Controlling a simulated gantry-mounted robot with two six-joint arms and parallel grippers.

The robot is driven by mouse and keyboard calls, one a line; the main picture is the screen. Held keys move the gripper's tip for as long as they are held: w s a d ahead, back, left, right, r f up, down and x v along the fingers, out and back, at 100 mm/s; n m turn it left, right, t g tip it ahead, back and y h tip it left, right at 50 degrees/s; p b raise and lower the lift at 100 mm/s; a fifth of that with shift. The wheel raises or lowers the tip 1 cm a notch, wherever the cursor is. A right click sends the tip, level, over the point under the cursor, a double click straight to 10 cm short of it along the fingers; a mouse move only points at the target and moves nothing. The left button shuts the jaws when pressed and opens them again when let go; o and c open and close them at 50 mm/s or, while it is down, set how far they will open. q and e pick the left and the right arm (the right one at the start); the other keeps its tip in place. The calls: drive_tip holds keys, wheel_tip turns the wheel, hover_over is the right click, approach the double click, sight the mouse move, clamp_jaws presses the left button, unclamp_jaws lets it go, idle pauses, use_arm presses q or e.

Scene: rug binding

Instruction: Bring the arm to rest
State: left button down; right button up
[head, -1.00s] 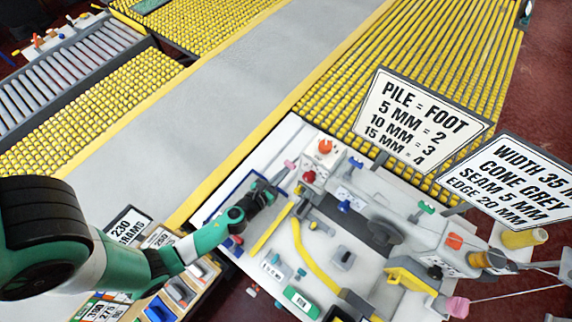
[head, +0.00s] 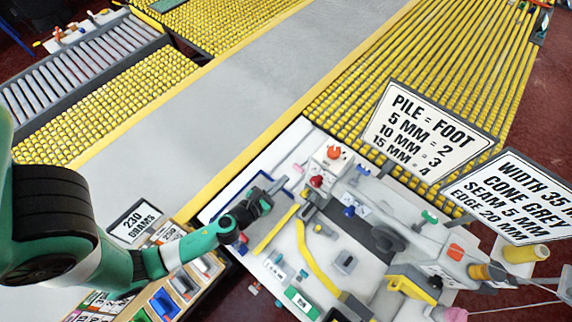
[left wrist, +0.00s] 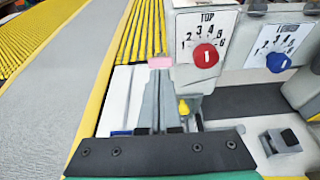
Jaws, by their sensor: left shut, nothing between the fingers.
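My left gripper (head: 281,184) reaches in from the left over the left side of the white machine table (head: 232,196). It is shut and empty. In the left wrist view its grey fingers (left wrist: 165,105) lie together, pointing away past the red TOP dial (left wrist: 205,56). A small pink piece (left wrist: 160,62) shows just past the fingertips; it also shows in the head view (head: 298,168). I cannot tell whether the fingers touch it. My right gripper is not in view.
The dial block (head: 328,160) stands close right of the gripper. Two sign boards (head: 425,132) (head: 520,195) stand behind the machine. The grey walkway (head: 200,110) between yellow roller beds is clear. A sample rack (head: 185,278) sits below my forearm.

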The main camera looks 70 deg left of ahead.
use_arm(q)
drive_tip(key=shift+s+d+r, duration=0.15)
drive_tip(key=shift+s+r, duration=0.15)
drive_tip(key=shift+r, duration=0.5)
